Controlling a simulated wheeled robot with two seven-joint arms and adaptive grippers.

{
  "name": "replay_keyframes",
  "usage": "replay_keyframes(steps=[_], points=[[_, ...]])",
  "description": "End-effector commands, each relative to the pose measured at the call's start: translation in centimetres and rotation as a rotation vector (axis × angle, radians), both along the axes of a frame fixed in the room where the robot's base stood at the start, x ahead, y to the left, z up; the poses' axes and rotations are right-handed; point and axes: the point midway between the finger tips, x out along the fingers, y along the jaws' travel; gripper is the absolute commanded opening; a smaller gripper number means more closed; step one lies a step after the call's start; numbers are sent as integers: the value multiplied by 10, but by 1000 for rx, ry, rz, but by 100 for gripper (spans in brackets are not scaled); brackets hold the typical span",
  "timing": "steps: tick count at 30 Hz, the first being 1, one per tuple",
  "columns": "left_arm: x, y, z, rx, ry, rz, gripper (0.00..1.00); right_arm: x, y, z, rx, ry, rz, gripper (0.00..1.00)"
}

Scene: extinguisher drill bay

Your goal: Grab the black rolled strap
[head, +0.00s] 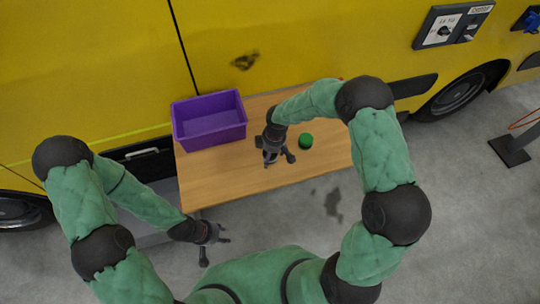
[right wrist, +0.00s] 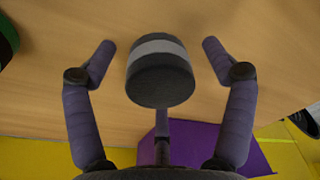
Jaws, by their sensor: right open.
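The black rolled strap (right wrist: 160,74), a short dark roll with a grey band around it, is on the wooden table in the right wrist view. My right gripper (right wrist: 158,62) is open, with one finger on either side of the strap and visible gaps to both. In the head view my right gripper (head: 274,157) is over the table, right of the purple bin; it largely hides the strap there. My left gripper (head: 216,240) has its fingers spread, empty, beyond the table's front left corner.
A purple open bin (head: 210,137) stands on the table's left part (head: 215,180). A green roll (head: 305,141) lies close to the right of my right gripper. A yellow vehicle (head: 300,45) stands right behind the table. The table's front strip is clear.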

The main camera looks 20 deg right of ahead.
Motion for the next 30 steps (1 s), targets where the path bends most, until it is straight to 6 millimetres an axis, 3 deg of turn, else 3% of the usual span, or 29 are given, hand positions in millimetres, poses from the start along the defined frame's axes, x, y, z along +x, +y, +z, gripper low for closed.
replay_keyframes(steps=[5, 12, 24, 30], points=[[0, 0, 0, 0, 0, 0, 40, 0, 0, 1, 0, -1, -1, 84], [0, 0, 0, 0, 0, 0, 40, 0, 0, 1, 0, 0, -1, 17], [0, 0, 1, 0, 0, 0, 40, 0, 0, 2, 0, 0, -1, 16], [0, 0, 4, 0, 0, 0, 40, 1, 0, 15, 0, -2, -2, 16]])
